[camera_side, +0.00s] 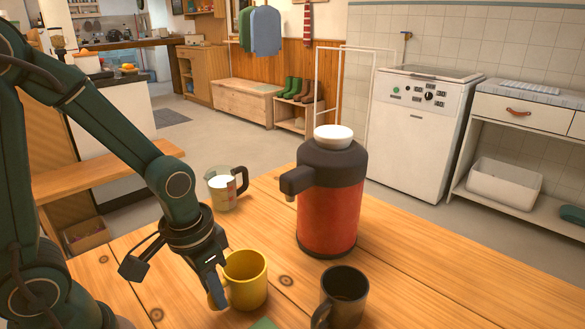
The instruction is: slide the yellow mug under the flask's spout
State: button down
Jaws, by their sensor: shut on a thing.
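The yellow mug (247,281) stands upright on the wooden table, at the lower middle of the side view. My gripper (216,287) reaches down from the left and is shut on the mug's left side, where its handle is mostly hidden by the fingers. The red flask (331,212) with a dark top and white cap stands behind and to the right of the mug. Its dark spout (291,184) points left, above and behind the mug in the picture. The mug appears nearer the camera than the spout.
A dark mug (344,297) stands close to the right of the yellow mug. A measuring jug (224,188) with white contents stands behind, left of the flask. A green item (264,323) lies at the bottom edge. The wooden table (440,285) is clear on the right.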

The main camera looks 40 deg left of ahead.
jog(key=shift+w, duration=5.35)
jog(key=shift+c, duration=0.8)
grip_release()
jog(key=shift+s+r, duration=0.15)
jog(key=shift+r, duration=1.2)
jog(key=shift+s+r, duration=0.2)
jog(key=shift+r, duration=1.1)
jog(key=shift+s+r, duration=0.15)
jog(key=shift+r, duration=1.2)
